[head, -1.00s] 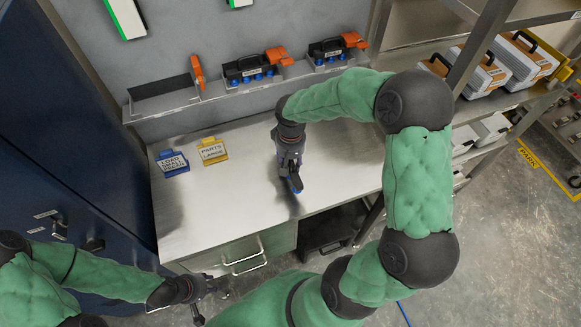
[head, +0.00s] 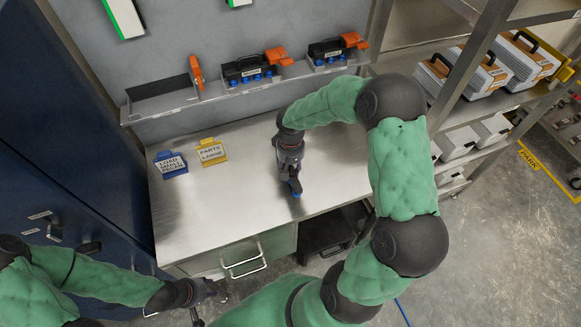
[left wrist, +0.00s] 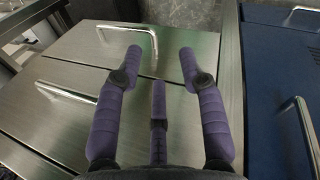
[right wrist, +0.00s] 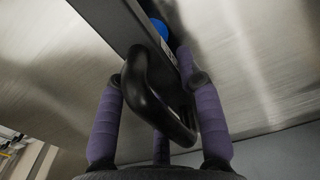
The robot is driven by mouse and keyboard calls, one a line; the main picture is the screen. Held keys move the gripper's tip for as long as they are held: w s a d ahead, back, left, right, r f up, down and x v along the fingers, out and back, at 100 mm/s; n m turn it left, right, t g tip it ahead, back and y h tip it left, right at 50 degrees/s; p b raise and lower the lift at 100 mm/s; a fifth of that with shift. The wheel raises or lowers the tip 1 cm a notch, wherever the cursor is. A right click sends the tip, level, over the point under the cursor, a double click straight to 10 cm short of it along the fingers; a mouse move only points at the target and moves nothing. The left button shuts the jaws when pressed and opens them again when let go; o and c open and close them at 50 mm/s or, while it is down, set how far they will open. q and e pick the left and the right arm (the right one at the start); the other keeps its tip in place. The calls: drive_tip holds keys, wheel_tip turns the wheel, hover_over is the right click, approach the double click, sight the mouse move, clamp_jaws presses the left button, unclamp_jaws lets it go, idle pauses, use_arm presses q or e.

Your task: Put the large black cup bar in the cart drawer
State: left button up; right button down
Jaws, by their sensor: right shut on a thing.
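My right gripper (head: 294,186) is over the front right part of the steel worktop. In the right wrist view its fingers (right wrist: 160,90) are shut on the looped black handle of a black cup bar (right wrist: 112,20); a blue cup (right wrist: 160,28) shows beside the bar. In the head view the gripper mostly hides the bar. My left gripper (head: 207,298) is low in front of the bench, left of centre. In the left wrist view its fingers (left wrist: 158,65) are spread and empty, facing metal fronts with bar handles (left wrist: 130,30). A closed drawer (head: 243,262) with a bar handle is below the worktop.
A wall rack (head: 165,103) holds black bars with blue cups. Shelving with cases (head: 475,70) stands right. The worktop's middle is clear.

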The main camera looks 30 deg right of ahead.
drive_tip(key=c, duration=0.8)
unclamp_jaws()
drive_tip(key=shift+f, duration=0.1)
